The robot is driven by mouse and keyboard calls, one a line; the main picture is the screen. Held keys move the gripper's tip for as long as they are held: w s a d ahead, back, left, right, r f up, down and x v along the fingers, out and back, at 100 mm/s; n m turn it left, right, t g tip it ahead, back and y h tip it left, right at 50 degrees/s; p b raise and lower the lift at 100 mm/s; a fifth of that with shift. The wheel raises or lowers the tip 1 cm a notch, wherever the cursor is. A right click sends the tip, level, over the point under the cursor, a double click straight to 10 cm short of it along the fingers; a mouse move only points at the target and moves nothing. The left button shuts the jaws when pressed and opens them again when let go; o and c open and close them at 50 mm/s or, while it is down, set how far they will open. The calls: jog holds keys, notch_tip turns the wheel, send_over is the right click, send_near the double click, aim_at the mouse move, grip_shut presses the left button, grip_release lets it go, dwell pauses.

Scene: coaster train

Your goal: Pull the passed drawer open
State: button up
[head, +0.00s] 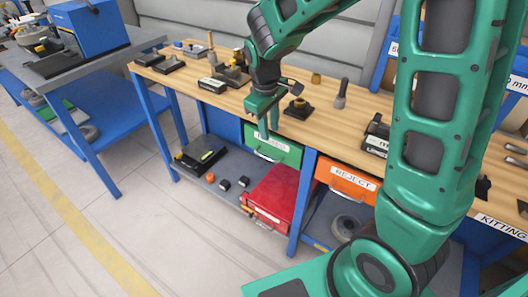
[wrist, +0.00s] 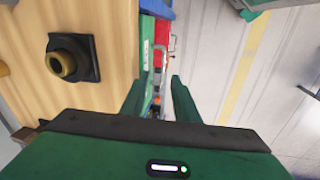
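The green drawer (head: 290,152) is closed in the workbench front, under the wooden top. Its white label is partly covered by my gripper, so I cannot read it in full. A pale bar handle sits below the label. My gripper (head: 268,130) points down just in front of the drawer's upper left part. In the wrist view my gripper (wrist: 160,82) has its two fingers apart, with a gap between them. The green drawer front (wrist: 147,52) and its handle show beyond the fingertips. I cannot tell whether a finger touches the handle.
An orange drawer (head: 347,181) labelled REJECT is to the right. A red box (head: 272,194) lies on the lower shelf below the green drawer. A dark fixture with a brass ring (wrist: 68,60) stands on the benchtop near the edge. The floor in front is clear.

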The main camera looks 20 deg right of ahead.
aim_at(265, 156)
jog(key=shift+n, duration=0.6)
jog(key=w+f, duration=0.1)
jog(key=f, duration=0.3)
jog(key=w+f, duration=0.1)
jog(key=f, duration=0.3)
jog(key=w+f, duration=0.1)
jog(key=f, duration=0.3)
jog(key=shift+a+f, duration=0.2)
jog(key=shift+f, duration=0.2)
jog(key=shift+c, duration=0.3)
